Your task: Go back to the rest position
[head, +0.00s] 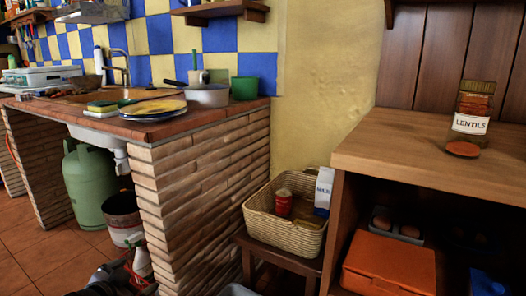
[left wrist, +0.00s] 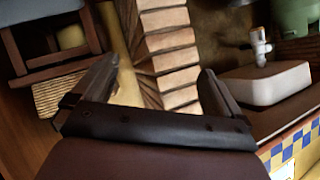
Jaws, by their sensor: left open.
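My left gripper (head: 112,277) shows dark and partly cut off at the bottom left of the head view, low in front of the brick counter. In the left wrist view the left gripper (left wrist: 158,67) has its two dark fingers spread wide apart. Nothing is held between them. Beyond the fingers that view shows a brick pier (left wrist: 168,50). My right gripper cannot be made out in either view.
The brick counter (head: 205,165) bears plates (head: 153,108) and a pot (head: 207,95). A green gas cylinder (head: 90,185) stands under it. A wicker basket (head: 270,222) sits on a low stool. A wooden counter (head: 420,150) at the right bears a lentils jar (head: 470,124).

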